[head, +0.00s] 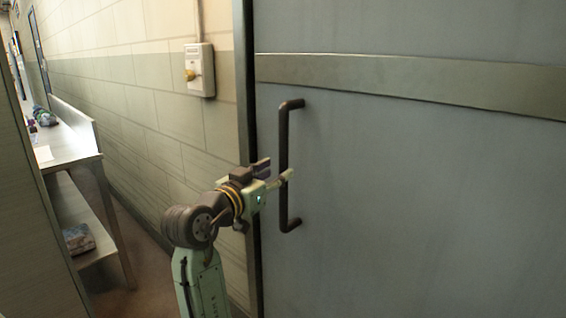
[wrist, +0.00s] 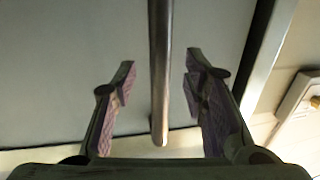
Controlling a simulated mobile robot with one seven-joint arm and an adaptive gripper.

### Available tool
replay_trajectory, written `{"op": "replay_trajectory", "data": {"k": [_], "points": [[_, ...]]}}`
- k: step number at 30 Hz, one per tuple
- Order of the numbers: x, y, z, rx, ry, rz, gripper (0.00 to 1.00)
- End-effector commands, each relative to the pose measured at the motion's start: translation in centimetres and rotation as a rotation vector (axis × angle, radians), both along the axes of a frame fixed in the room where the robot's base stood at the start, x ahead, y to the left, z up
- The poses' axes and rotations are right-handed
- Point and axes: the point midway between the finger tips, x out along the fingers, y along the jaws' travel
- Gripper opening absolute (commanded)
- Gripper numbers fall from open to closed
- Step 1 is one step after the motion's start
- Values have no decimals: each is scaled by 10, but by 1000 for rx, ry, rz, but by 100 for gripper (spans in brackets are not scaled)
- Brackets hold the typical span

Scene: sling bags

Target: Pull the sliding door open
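The sliding door (head: 420,200) is a large grey-blue panel filling the right of the head view, with a lighter band across its upper part. Its dark vertical bar handle (head: 284,140) is near the door's left edge. My gripper (head: 276,171) is at the handle's middle height. In the wrist view my gripper (wrist: 160,85) is open, with a finger on each side of the handle (wrist: 160,70) and visible gaps to both. The door's surface (wrist: 75,60) shows behind the handle. The handle's far end in the wrist view is cut off by the frame.
A pale block wall (head: 150,100) runs left of the door, with a switch box (head: 200,70) on it. A metal table (head: 75,145) with small items stands along that wall. A panel (head: 30,220) edges the far left. Narrow floor (head: 140,270) shows between.

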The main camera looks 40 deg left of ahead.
Motion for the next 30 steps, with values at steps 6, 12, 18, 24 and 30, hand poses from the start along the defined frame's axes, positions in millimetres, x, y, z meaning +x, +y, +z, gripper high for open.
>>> {"op": "replay_trajectory", "data": {"k": [6, 12, 18, 24, 30], "points": [[33, 4, 2, -1, 1, 0, 40], [44, 5, 0, 1, 0, 2, 40], [44, 5, 0, 1, 0, 2, 40], [44, 5, 0, 1, 0, 2, 29], [44, 6, 0, 0, 0, 2, 16]]}}
